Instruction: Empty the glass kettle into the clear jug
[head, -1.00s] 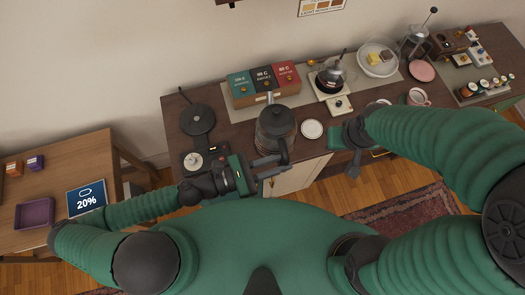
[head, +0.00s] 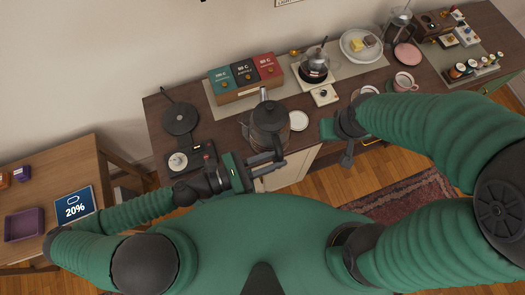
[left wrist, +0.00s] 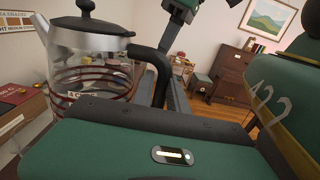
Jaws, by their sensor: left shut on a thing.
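The glass kettle (head: 270,125), with a dark lid, steel collar and black handle, appears upright at the front of the dark counter. In the left wrist view its clear body (left wrist: 95,78) shows dark red bands and a cup label. My left gripper (head: 268,168) is shut on its black handle, on the near side. I cannot tell whether its base touches the counter. My right gripper (head: 349,140) is over the counter's front edge to the right; its fingers are unclear. I cannot make out a clear jug for certain.

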